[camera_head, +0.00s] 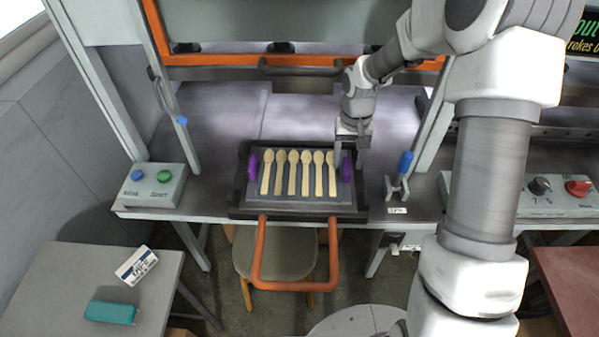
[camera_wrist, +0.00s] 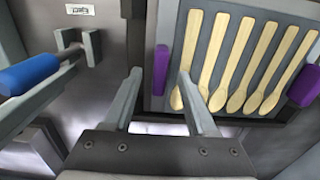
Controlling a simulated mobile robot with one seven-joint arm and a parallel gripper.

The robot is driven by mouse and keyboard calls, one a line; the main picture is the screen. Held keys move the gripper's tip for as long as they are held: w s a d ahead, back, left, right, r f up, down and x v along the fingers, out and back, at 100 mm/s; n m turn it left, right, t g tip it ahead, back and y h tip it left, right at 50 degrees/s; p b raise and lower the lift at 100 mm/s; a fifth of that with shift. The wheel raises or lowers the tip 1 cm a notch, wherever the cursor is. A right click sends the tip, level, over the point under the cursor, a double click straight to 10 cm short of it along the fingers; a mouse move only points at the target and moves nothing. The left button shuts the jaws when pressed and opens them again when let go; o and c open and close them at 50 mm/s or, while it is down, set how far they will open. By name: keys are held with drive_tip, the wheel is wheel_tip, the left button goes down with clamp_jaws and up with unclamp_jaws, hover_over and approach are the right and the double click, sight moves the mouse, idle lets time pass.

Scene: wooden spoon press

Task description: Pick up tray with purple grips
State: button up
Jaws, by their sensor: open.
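A grey tray (camera_head: 300,200) with several wooden spoons (camera_head: 293,172) lies in a dark frame at the front of the press table. It has a purple grip on its left (camera_head: 252,168) and a purple grip on its right (camera_head: 347,169). My gripper (camera_head: 352,158) is at the right grip, pointing down. In the wrist view my gripper (camera_wrist: 165,100) is open, with its two fingers apart. One finger lies over the tray side and one on the outer side of the near purple grip (camera_wrist: 161,70). The far purple grip (camera_wrist: 304,87) shows at the right edge.
An orange handle (camera_head: 295,286) juts out in front of the tray frame. A blue-handled lever (camera_head: 405,163) stands right of the tray. A button box (camera_head: 153,185) is at the left, and a knob box (camera_head: 553,195) at the right. A side table (camera_head: 60,285) is at lower left.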

drive_tip(key=shift+f, duration=0.85)
clamp_jaws()
drive_tip(key=shift+r, duration=0.1)
idle(0.6)
